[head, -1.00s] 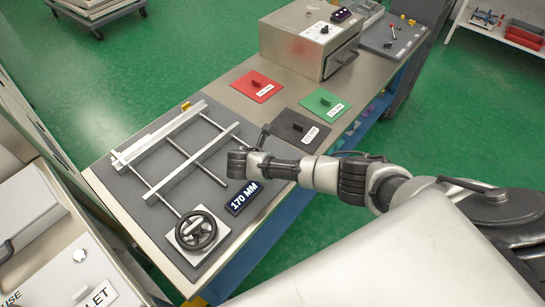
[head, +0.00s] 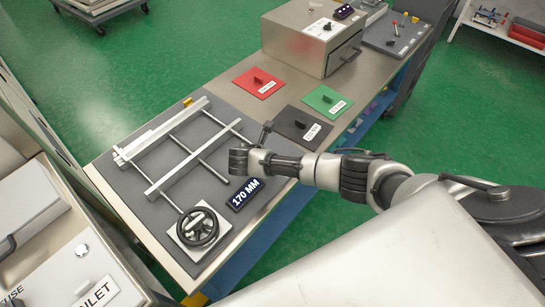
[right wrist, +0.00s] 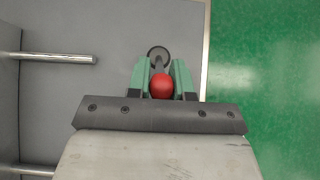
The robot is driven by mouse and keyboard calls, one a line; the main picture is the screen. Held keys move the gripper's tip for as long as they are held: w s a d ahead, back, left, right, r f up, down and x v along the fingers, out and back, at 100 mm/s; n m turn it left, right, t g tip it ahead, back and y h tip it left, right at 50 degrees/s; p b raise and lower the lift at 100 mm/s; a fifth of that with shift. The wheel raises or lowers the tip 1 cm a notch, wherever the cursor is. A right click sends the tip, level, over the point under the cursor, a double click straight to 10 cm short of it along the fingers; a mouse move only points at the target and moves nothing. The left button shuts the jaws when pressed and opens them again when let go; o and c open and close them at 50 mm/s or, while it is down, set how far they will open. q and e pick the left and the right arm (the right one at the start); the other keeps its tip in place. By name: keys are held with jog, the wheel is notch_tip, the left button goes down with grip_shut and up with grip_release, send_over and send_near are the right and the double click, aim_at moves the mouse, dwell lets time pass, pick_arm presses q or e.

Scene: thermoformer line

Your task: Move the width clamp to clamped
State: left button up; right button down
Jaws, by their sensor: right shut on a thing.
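The width clamp appears in the right wrist view as a lever with a red ball knob (right wrist: 161,87) and a round dark pivot (right wrist: 158,54) on the grey plate. My right gripper (right wrist: 161,72) is shut on this lever, with its green fingers on either side of the knob. In the head view my right wrist reaches in from the right, over the plate's right side beside the rail frame (head: 193,158). The knob and fingertips are hidden there. The display (head: 245,193) reads 170 MM. My left gripper is out of view.
A black handwheel (head: 197,228) sits at the frame's near end. Red (head: 257,83), black (head: 298,127) and green (head: 326,101) plates lie behind, with a metal box (head: 312,40) beyond. In the wrist view a rod (right wrist: 60,58) ends left of the gripper.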

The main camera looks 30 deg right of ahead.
jog(key=shift+s+a+f, duration=0.15)
jog(key=shift+a, duration=0.05)
jog(key=c, duration=1.2)
grip_release()
jog(key=shift+o, duration=1)
jog(key=shift+d, duration=0.1)
jog(key=v, duration=1.1)
jog(key=shift+b, duration=0.4)
